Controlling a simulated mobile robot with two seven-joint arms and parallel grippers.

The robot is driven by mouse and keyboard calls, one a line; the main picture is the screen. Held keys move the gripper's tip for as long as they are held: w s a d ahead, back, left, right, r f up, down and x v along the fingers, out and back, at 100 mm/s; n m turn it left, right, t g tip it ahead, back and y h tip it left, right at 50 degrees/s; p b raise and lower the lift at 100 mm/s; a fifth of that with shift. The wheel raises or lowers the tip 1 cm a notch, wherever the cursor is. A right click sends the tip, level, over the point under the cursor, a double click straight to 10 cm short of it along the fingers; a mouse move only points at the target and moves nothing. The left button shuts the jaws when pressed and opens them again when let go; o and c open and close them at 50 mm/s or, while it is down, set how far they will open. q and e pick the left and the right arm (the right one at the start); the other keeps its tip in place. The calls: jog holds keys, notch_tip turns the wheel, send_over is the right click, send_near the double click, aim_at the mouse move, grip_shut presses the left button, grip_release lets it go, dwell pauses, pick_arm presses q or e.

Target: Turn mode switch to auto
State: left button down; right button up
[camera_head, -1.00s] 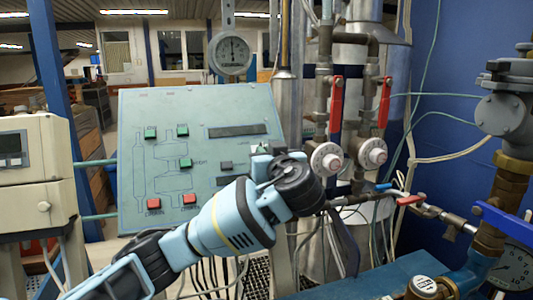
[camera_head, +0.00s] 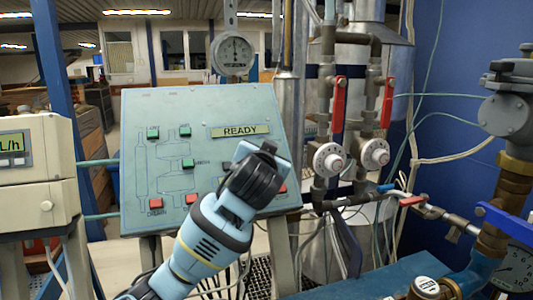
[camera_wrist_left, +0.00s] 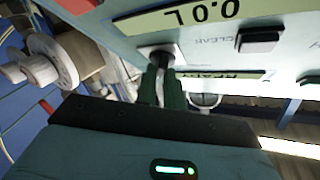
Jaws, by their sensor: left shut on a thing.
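The sloped grey-green control panel (camera_head: 225,105) stands at centre left in the head view, with its display (camera_head: 240,131) lit and reading READY. My left gripper (camera_head: 268,150) is at the panel's right side, where its wrist hides that part of the face. In the left wrist view its dark fingers (camera_wrist_left: 162,88) are closed around the mode switch (camera_wrist_left: 157,55), a small dark knob on a light plate. The fingers hide much of the knob, so I cannot tell which setting it points to. The right gripper is not in view.
The panel carries green buttons (camera_head: 188,163) and red buttons (camera_head: 155,203). Pipes with red-handled valves (camera_head: 337,105) and white dials (camera_head: 328,160) stand close on the right.

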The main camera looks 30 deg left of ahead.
pick_arm(q)
jog(key=shift+a+m+h, duration=0.1)
jog(key=shift+m+h, duration=0.9)
jog(key=shift+m, duration=0.3)
jog(key=c, duration=1.5)
grip_release()
jog(key=shift+s, duration=0.1)
jog(key=v, duration=0.7)
jog(key=shift+s, duration=0.35)
